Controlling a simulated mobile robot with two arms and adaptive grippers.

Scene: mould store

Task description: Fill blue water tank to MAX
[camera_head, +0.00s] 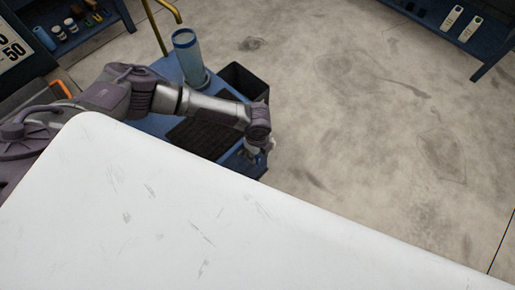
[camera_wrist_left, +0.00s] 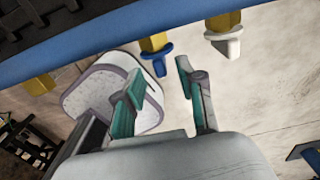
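A blue, see-through cylinder (camera_head: 188,57), which looks like the water tank, stands upright on a blue cart (camera_head: 163,66). Its level and any MAX mark are too small to read. My left arm reaches across the cart, and its gripper (camera_head: 262,147) is at the cart's near right end, small in the head view. In the left wrist view this gripper (camera_wrist_left: 160,72) is open and empty, with teal fingers apart. A yellow fitting with a blue handle (camera_wrist_left: 156,55) shows just beyond the fingertips, and one with a white handle (camera_wrist_left: 224,40) is to its right. My right gripper is out of view.
A black bin (camera_head: 245,80) and a dark grate (camera_head: 203,139) are on or beside the cart. A blue cart edge (camera_wrist_left: 120,35) crosses the left wrist view. Blue shelving stands at the upper left and upper right. The concrete floor (camera_head: 370,120) on the right is clear.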

